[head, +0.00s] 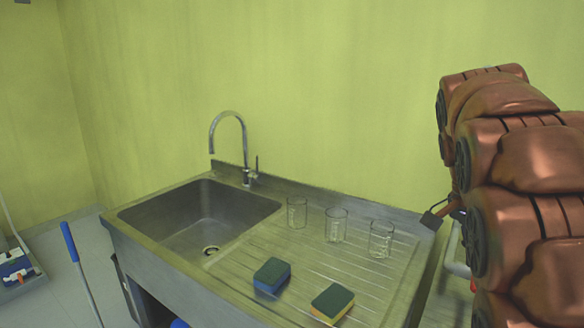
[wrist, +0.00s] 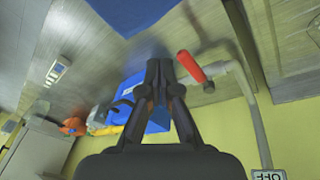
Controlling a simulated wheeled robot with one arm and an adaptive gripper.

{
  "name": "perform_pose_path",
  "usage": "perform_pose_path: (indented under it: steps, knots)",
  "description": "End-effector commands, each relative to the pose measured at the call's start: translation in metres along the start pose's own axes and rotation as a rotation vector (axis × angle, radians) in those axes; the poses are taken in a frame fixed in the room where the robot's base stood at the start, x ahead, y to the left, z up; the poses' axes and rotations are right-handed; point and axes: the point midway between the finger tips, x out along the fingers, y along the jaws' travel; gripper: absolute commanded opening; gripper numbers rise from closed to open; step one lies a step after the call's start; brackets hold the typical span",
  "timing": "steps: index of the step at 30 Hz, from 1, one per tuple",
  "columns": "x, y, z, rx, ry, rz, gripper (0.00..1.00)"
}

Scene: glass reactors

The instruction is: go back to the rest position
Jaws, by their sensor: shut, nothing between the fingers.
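My gripper (wrist: 159,68) shows in the wrist view with its two dark fingers together and nothing held between them. In the head view my copper-coloured arm is folded at the right, beside the right end of the sink unit. A small dark part (head: 433,219) sticks out left of the arm near the counter's right edge; I cannot tell if it is a fingertip. The steel sink unit (head: 400,277) bears three glass beakers, left (head: 297,213), middle (head: 336,226) and right (head: 381,240), all upright. A blue sponge (head: 271,277) and a yellow sponge (head: 332,303), both dark-topped, lie in front.
A tall curved faucet (head: 229,117) stands behind the empty basin (head: 200,215). A blue-handled stick (head: 70,242) leans left of the unit. The wrist view shows a red-handled pipe valve (wrist: 192,66), a blue box (wrist: 150,118) behind the fingers and a labelled sign (wrist: 267,174).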

Motion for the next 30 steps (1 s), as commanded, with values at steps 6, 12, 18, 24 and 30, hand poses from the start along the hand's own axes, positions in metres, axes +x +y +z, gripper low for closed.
perform_pose_path:
  steps: [6,12,18,24,30]
  knots:
    - [0.009,0.021,0.056,-0.266,-0.050,-0.024,0.00]
    - [0.025,0.044,0.108,-0.517,-0.093,-0.051,0.00]
    - [0.044,0.073,0.161,-0.772,-0.134,-0.086,0.00]
    - [0.068,0.107,0.212,-1.032,-0.172,-0.123,0.00]
    - [0.090,0.139,0.250,-1.244,-0.200,-0.152,0.00]
